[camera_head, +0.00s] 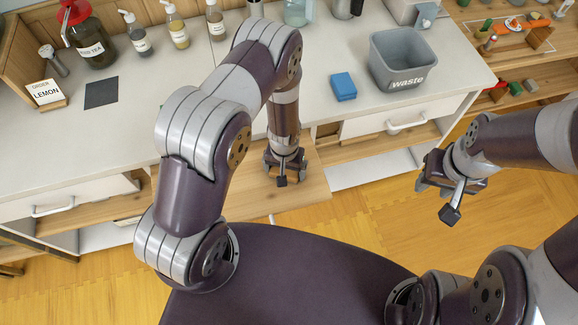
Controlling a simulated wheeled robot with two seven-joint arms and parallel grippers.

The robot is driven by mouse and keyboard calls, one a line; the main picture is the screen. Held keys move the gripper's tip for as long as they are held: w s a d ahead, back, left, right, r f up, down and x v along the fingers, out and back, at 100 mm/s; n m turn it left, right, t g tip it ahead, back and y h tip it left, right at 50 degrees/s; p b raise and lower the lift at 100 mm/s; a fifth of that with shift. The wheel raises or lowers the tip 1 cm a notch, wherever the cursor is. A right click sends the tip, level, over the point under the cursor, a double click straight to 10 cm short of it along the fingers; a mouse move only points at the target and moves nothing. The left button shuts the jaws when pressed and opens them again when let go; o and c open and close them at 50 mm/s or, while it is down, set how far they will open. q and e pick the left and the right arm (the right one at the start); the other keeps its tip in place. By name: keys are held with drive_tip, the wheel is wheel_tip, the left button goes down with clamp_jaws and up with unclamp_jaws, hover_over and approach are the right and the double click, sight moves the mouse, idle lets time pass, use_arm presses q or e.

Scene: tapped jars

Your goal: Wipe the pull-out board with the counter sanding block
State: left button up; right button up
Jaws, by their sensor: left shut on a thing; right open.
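The pull-out board (243,195) is a pale wooden panel standing out from under the counter front. My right gripper (452,185) is open and empty, over the floor at the right, away from the counter.
A grey waste bin (402,63) stands on the counter (209,113). A dark mat (101,92), a lemon order card (46,92), a tea jar (88,38) and several pump bottles stand further left and back. A drawer handle (407,124) juts out right of the board.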

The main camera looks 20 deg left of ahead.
sight(272, 172)
use_arm(q)
drive_tip(key=shift+s+a+p, duration=0.15)
drive_tip(key=shift+s+a, duration=0.4)
drive_tip(key=shift+a, duration=0.3)
drive_tip(key=shift+s+a+p, duration=0.15)
drive_tip(key=shift+s+a, duration=0.35)
drive_tip(key=shift+a, duration=0.3)
drive_tip(key=shift+s+a+p, duration=0.15)
drive_tip(key=shift+s+a, duration=0.4)
drive_tip(key=shift+a, duration=0.35)
drive_tip(key=shift+s+a+p, duration=0.15)
drive_tip(key=shift+s+a, duration=0.35)
drive_tip(key=shift+a, duration=0.35)
drive_tip(key=shift+s+a, duration=0.25)
drive_tip(key=shift+a, duration=0.2)
drive_tip(key=shift+s+a+p, duration=0.1)
drive_tip(key=shift+s+a, duration=0.35)
drive_tip(key=shift+a, duration=0.25)
drive_tip(key=shift+s+a+p, duration=0.1)
drive_tip(key=shift+s+a, duration=0.35)
drive_tip(key=shift+a, duration=0.3)
drive_tip(key=shift+s+a+p, duration=0.1)
drive_tip(key=shift+s+a, duration=0.35)
drive_tip(key=shift+a, duration=0.25)
drive_tip(key=shift+s+a, duration=0.45)
drive_tip(key=shift+a, duration=0.25)
drive_tip(key=shift+s+a, duration=0.45)
drive_tip(key=shift+a, duration=0.3)
drive_tip(key=shift+s+a, duration=0.45)
drive_tip(key=shift+a, duration=0.25)
